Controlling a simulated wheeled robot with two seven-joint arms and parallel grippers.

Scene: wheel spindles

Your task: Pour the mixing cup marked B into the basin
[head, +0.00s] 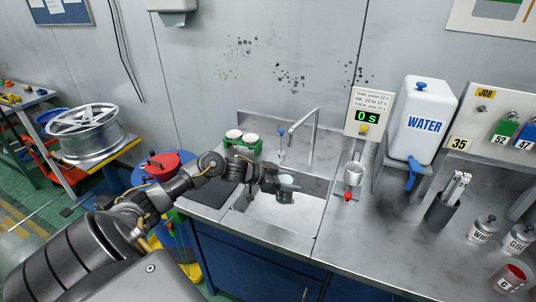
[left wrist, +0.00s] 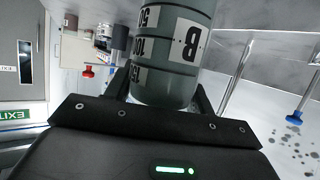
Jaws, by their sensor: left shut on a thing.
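The mixing cup marked B (left wrist: 175,50) is a grey-green cup with a white B label and a band of black graduations. My left gripper (head: 272,183) is shut on it and holds it over the steel basin (head: 300,217) set in the counter. In the head view the cup (head: 287,181) is small and partly covered by the gripper. It looks roughly upright there; its exact tilt and contents cannot be told. In the left wrist view the fingers (left wrist: 165,92) stand on either side of the cup. My right gripper is out of view.
The faucet (head: 315,125) rises behind the basin.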

